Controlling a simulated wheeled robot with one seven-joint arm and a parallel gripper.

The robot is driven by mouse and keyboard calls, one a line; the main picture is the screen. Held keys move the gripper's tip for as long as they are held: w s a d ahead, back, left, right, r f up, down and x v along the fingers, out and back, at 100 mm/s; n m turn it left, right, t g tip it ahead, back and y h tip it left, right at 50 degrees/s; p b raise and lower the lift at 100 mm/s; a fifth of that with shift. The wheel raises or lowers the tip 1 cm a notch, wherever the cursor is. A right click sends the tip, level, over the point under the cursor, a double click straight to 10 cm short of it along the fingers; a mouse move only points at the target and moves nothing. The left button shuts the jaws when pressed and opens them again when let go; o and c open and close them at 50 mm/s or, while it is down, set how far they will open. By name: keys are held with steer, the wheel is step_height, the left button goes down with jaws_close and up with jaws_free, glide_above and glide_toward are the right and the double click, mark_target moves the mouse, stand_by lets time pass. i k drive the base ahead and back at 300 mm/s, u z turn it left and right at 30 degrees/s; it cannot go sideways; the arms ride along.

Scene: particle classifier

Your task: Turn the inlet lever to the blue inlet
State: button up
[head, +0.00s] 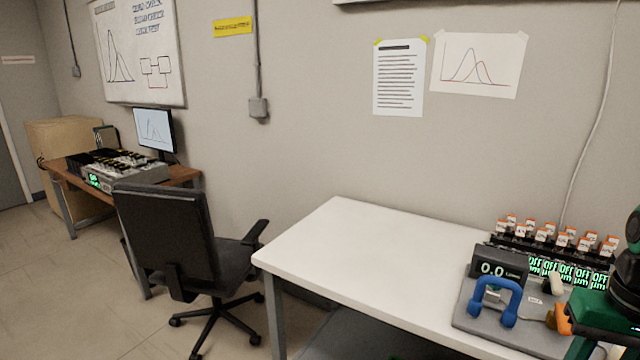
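The classifier (478,318) stands on the right end of the white table, a grey base with a dark display (499,268) reading 0.0. A blue U-shaped tube (495,287), which looks like the blue inlet, rises at its front left. A pale knob-like part (554,284), possibly the inlet lever, sits right of the display; which way it points is unclear. An orange part (562,319) shows at the front right, partly hidden. My green and black arm (604,311) covers the machine's right side at the picture edge. My gripper's fingers cannot be made out there.
The white table (370,255) is bare left of the classifier. Several orange-topped units and green-lit displays (568,270) stand behind it. An office chair (175,240) and a wooden desk (185,176) with a monitor (154,129) are at the left.

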mark_target(563, 327)
steer(key=z, duration=0.95)
